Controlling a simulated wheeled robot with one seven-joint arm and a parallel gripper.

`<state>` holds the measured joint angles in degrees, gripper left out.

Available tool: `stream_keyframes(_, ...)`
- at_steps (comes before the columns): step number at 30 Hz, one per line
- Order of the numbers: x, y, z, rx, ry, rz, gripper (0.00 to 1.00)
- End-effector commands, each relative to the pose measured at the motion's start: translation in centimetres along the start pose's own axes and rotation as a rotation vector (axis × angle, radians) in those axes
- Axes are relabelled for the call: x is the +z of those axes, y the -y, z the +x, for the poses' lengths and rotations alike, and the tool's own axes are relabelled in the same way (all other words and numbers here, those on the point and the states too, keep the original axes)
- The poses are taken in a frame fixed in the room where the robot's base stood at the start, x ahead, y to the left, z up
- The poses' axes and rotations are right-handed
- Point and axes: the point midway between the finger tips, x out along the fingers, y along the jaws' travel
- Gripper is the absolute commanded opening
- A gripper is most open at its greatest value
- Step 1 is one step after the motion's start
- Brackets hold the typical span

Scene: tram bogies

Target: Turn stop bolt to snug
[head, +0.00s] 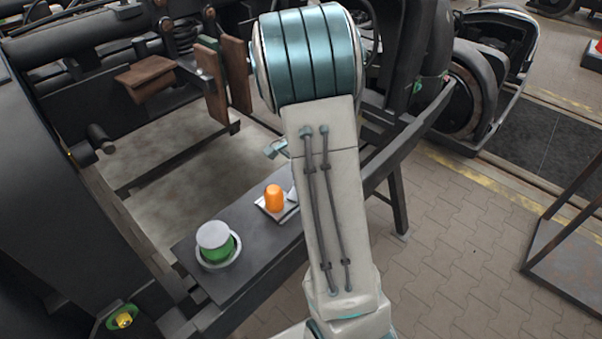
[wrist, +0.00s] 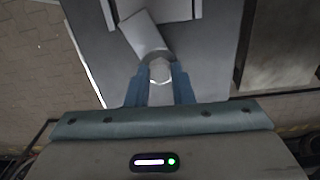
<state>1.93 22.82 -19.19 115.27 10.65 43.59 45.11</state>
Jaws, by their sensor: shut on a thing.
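In the wrist view, my gripper (wrist: 160,80) has its two blue fingers closed on the sides of a pale grey hex-headed bolt, the stop bolt (wrist: 160,70). A rounded grey part curves around the far side of the bolt head. A light metal tab (wrist: 143,34) lies at an angle just beyond it. The bolt's shank and thread are hidden, so I cannot tell how far in it sits.
A dark shelf (head: 235,276) holds a green pot with a whitish lid (head: 214,238) and an orange cap (head: 273,198) on a small metal plate. Brown blocks (head: 211,82) hang on the bogie frame behind. Open paved floor (head: 450,240) lies to the right, with a rusty metal stand (head: 570,255) at the edge.

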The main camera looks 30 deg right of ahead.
Motion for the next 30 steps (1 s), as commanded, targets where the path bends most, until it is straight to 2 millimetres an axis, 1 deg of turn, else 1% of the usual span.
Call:
stream_keyframes(5,-0.1,0.1,-0.2,-0.005,-0.004,-0.001,0.00)
stream_keyframes(6,-0.1,0.1,-0.2,-0.005,-0.004,-0.001,0.26)
stream_keyframes(8,-0.1,0.1,-0.2,-0.005,-0.004,-0.002,0.43)
stream_keyframes(16,0.0,0.1,-0.1,-0.002,-0.001,-0.002,0.43)
stream_keyframes(20,0.0,0.1,-0.8,-0.004,-0.002,-0.002,0.43)
stream_keyframes(23,0.0,0.2,-2.3,-0.006,-0.003,-0.004,0.43)
stream_keyframes(30,-0.1,0.1,-7.8,-0.007,-0.004,-0.004,0.43)
